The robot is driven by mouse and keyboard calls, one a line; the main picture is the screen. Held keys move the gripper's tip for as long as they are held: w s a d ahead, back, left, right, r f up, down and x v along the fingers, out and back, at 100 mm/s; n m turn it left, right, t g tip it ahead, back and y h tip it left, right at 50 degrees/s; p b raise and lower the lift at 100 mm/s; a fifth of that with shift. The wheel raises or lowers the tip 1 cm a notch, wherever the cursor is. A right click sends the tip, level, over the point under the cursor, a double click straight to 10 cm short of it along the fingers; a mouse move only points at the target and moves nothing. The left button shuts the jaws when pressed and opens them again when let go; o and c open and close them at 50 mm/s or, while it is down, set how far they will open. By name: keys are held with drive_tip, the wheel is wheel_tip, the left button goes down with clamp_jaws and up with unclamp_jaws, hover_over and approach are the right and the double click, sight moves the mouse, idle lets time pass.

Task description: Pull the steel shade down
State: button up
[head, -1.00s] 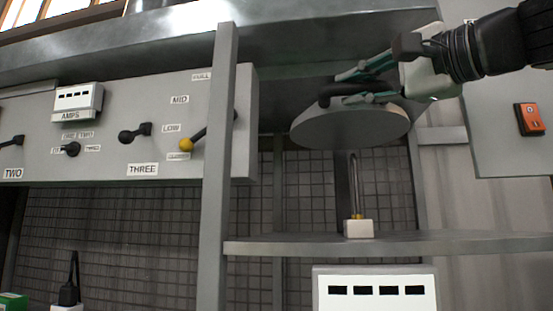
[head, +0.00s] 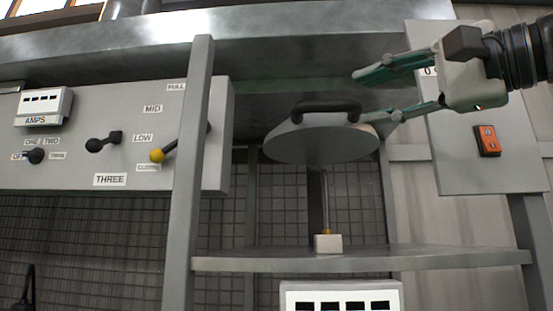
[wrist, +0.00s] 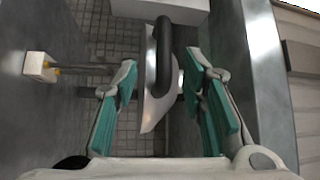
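The steel shade (head: 318,146) is a grey disc hanging above a thin upright rod and its white base (head: 328,243). Its black bar handle (head: 325,107) is on top. My gripper (head: 364,97) is open, coming from the right, with one finger above the handle's level and the other beside the shade's right edge. In the wrist view, the shade (wrist: 152,108) and handle (wrist: 164,55) show edge-on, lined up between the open fingers (wrist: 161,78). The fingers look apart from the handle.
A metal shelf (head: 430,258) lies below the shade, and a steel beam (head: 290,60) runs above. An upright post (head: 190,170) and a lever panel stand left. A box with an orange switch (head: 488,141) is at right, close below my wrist.

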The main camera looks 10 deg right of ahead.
drive_tip(key=shift+v, duration=1.75)
drive_tip(key=shift+w+f, duration=0.1)
drive_tip(key=w+a+f+n+g+h+p, duration=0.1)
drive_tip(key=a+f+g, duration=0.1)
drive_tip(key=f, duration=0.6)
drive_tip(key=w+a+f+n+g+h+p, duration=0.1)
drive_tip(key=a+f+g, duration=0.1)
drive_tip(key=f, duration=0.6)
drive_tip(key=w+a+f+n+g+h+p, duration=0.1)
drive_tip(key=a+f+n+g, duration=0.1)
drive_tip(key=f, duration=0.6)
drive_tip(key=shift+a+g+h, duration=0.3)
drive_tip(key=shift+a+g, duration=0.05)
drive_tip(key=shift+g, duration=0.25)
drive_tip(key=s+d+f+n+g+h+p, duration=0.1)
drive_tip(key=s+f, duration=0.4)
drive_tip(key=f, duration=0.5)
drive_tip(key=s+f+n+g+h+p, duration=0.1)
drive_tip(key=s+f+n+g+h, duration=0.3)
drive_tip(key=f, duration=0.7)
drive_tip(key=shift+s+d+f+n+g+h, duration=0.3)
drive_tip(key=shift+s+d+n+g, duration=0.15)
drive_tip(key=shift+n, duration=0.45)
drive_tip(key=shift+a+r+p, duration=0.1)
drive_tip(key=shift+r+p, duration=0.05)
drive_tip(key=shift+p, duration=0.2)
